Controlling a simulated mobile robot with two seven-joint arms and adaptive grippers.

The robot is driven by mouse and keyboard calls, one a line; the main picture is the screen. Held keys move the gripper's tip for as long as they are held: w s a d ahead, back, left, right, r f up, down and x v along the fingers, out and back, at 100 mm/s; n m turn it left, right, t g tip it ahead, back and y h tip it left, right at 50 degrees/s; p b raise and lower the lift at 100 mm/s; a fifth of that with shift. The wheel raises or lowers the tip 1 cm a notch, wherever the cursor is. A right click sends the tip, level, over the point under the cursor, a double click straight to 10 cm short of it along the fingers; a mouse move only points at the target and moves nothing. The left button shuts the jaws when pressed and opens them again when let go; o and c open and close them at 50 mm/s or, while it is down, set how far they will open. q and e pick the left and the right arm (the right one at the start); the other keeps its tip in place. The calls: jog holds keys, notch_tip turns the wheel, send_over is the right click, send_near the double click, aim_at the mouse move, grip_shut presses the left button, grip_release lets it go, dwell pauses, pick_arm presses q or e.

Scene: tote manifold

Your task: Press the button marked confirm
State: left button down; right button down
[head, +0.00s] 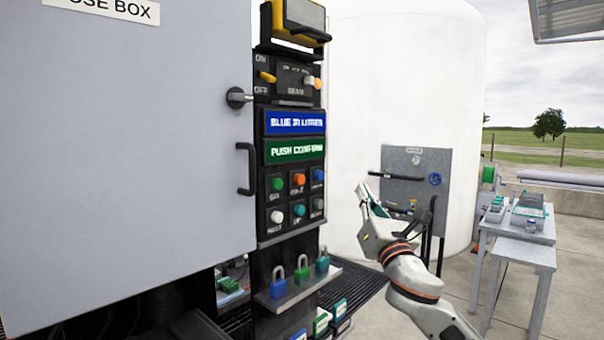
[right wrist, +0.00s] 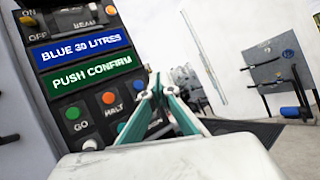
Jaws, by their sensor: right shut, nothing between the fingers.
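A black control panel (head: 290,225) carries two rows of round buttons under a green sign (head: 295,149) reading "PUSH CONFIRM". The top row has a green button (head: 277,184), an orange one (head: 298,179) and a blue one (head: 318,174). The lower row has a white button (head: 276,216), a teal one (head: 299,210) and a dark grey one (head: 317,204). The right wrist view labels the green one GO (right wrist: 73,113) and the orange-red one HALT (right wrist: 109,97); I cannot read a confirm label. My right gripper (head: 363,190) is shut and empty, right of the panel, apart from it; its fingers (right wrist: 153,86) hide the panel's right buttons there. My left gripper is out of view.
A grey fuse box door (head: 125,160) with a black handle (head: 246,169) stands left of the panel. A white tank (head: 400,90) stands behind, with a grey board (head: 412,178). Tables (head: 520,252) stand at right.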

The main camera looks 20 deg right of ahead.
aim_at(321, 175)
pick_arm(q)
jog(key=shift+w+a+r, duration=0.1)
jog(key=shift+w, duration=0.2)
pick_arm(e)
jog(key=shift+w+r+h, duration=0.25)
jog(key=shift+r+h, duration=0.05)
jog(key=shift+r, duration=0.85)
